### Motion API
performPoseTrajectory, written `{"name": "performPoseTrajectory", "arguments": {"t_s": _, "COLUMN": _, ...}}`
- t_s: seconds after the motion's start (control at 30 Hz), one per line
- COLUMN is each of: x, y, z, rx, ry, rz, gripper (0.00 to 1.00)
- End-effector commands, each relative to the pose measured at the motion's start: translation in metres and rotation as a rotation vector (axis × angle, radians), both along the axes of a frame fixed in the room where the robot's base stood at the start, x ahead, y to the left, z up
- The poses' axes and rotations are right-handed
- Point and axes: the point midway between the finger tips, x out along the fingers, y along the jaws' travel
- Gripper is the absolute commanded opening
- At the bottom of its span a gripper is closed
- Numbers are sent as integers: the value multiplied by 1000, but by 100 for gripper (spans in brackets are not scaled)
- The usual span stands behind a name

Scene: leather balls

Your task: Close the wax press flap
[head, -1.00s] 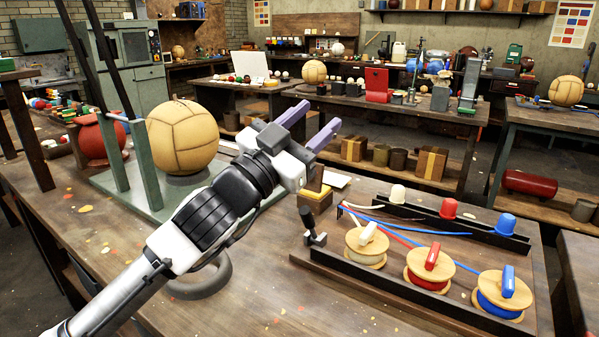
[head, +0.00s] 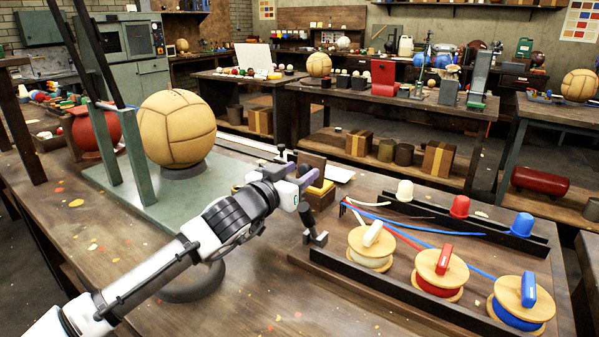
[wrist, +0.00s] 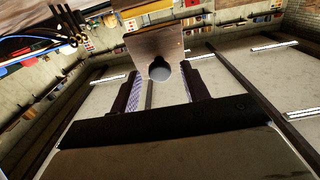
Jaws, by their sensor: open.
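The wax press appears to be the small wooden box with a yellow block (head: 322,189) on the bench, just beyond my gripper (head: 302,173) in the head view. A brown upright panel (head: 312,163), which looks like its raised flap, stands behind the fingers and is partly hidden by them. In the wrist view a tilted brown panel (wrist: 158,42) is ahead of the fingertips, with a grey round shape at its lower edge. My gripper is open, its purple fingers apart with nothing held. I cannot tell whether a finger touches the panel.
A dark lever on a clamp (head: 315,238) stands close to the right of my gripper. A rack with white, red and blue thread spools (head: 439,273) lies to the right. A large tan leather ball (head: 176,129) sits on a green press at left.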

Motion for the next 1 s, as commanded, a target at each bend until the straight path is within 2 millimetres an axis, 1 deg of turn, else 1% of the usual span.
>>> {"name": "performPoseTrajectory", "arguments": {"t_s": 0.13, "x": 6, "y": -4, "z": 0, "rx": 0, "ry": -1, "rz": 0, "gripper": 46}}
{"name": "performPoseTrajectory", "arguments": {"t_s": 0.37, "x": 6, "y": -4, "z": 0, "rx": 0, "ry": -1, "rz": 0, "gripper": 46}}
{"name": "performPoseTrajectory", "arguments": {"t_s": 0.47, "x": 6, "y": -4, "z": 0, "rx": 0, "ry": -1, "rz": 0, "gripper": 34}}
{"name": "performPoseTrajectory", "arguments": {"t_s": 0.7, "x": 6, "y": -4, "z": 0, "rx": 0, "ry": -1, "rz": 0, "gripper": 3}}
{"name": "performPoseTrajectory", "arguments": {"t_s": 0.73, "x": 6, "y": -4, "z": 0, "rx": 0, "ry": -1, "rz": 0, "gripper": 0}}
{"name": "performPoseTrajectory", "arguments": {"t_s": 1.0, "x": 6, "y": -6, "z": 1, "rx": 3, "ry": 3, "rz": -1, "gripper": 0}}
